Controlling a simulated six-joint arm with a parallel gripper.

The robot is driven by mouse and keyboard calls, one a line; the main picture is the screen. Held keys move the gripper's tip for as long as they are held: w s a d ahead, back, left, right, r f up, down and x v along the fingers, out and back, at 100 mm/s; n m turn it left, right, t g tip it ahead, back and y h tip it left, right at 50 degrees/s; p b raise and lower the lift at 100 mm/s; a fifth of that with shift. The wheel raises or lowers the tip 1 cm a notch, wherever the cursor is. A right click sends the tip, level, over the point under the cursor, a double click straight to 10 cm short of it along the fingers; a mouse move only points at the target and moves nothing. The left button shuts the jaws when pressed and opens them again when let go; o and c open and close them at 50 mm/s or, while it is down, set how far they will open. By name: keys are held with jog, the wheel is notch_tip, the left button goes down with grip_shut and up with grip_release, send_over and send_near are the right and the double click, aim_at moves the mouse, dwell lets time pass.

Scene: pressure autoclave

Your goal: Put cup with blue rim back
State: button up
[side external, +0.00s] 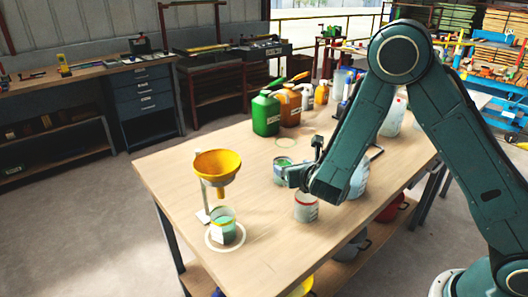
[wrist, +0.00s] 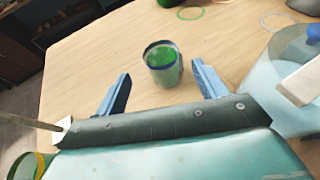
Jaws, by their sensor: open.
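The cup with the blue rim (wrist: 163,68) stands upright on the table with green contents. In the wrist view it is just ahead of my gripper (wrist: 161,78), roughly centred between the two blue fingers, which are apart and not visibly touching it. In the side view the cup (side external: 281,173) stands left of my gripper (side external: 298,172), low over the table, and the fingers partly overlap it. My gripper is open and holds nothing.
A yellow funnel (side external: 218,166) on a stand is over another cup (side external: 223,226) at the left. A red-rimmed cup (side external: 306,208) stands near my gripper. Green (side external: 266,115) and brown jugs stand behind. A green ring (wrist: 190,13) marks bare table beyond the cup.

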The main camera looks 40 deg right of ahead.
jog(key=shift+v, duration=0.8)
jog(key=s+d+r+m+g, duration=0.5)
jog(key=s+r+m, duration=0.5)
jog(key=m, duration=0.8)
jog(key=s+a+r+m+g+y, duration=0.1)
jog(key=s+a+r+m+y, duration=0.1)
jog(key=s+m, duration=0.4)
jog(key=s+a+r+m+g+y, duration=0.1)
jog(key=s+a+r+m+y, duration=0.2)
jog(key=s, duration=1.1)
notch_tip(320, 180, up, 2)
jog(key=m, duration=0.4)
jog(key=shift+s, duration=0.15)
jog(key=shift+a, duration=0.15)
